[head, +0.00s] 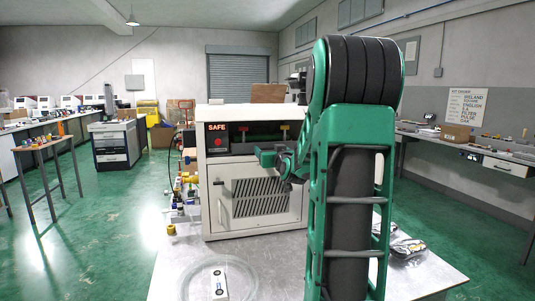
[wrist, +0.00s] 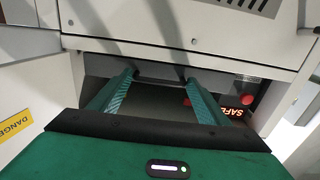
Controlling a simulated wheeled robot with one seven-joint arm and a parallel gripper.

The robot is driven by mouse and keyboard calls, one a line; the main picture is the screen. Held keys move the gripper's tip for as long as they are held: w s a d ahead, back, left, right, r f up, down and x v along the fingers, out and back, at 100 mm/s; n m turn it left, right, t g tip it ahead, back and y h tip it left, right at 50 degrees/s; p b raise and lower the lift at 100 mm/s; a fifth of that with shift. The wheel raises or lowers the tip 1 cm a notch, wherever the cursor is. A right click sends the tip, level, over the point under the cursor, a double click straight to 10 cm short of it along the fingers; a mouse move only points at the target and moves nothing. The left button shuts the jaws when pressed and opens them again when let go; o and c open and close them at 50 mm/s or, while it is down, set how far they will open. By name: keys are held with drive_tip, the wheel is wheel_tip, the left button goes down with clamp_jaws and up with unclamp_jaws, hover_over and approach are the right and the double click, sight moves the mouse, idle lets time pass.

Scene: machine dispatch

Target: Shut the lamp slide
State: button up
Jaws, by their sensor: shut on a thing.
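The white machine (head: 255,215) stands on a metal table in the head view, with a lit SAFE sign (head: 217,128) and a red button (head: 218,144) at the left of its dark front opening. My gripper (head: 270,156) is at the lower edge of this opening, partly hidden by my arm. In the wrist view, where the machine appears upside down, my gripper's two green fingers (wrist: 160,80) close on a dark bar (wrist: 160,81) that spans between their tips. The bar looks like part of the slide, but how far the slide is open cannot be told.
A vented door (head: 262,197) with a handle is below the opening. A small white device (head: 219,284) lies on the table (head: 180,265) in front. Small coloured parts are left of the machine, and foil packets (head: 408,247) lie at the right.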

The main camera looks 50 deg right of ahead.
drive_tip(key=x, duration=0.3)
drive_tip(key=shift+w, duration=0.2)
drive_tip(key=shift+r, duration=0.1)
drive_tip(key=o, duration=1.5)
drive_tip(key=shift+w, duration=0.1)
drive_tip(key=v, duration=1.1)
drive_tip(key=shift+d, duration=0.1)
drive_tip(key=shift+w, duration=0.1)
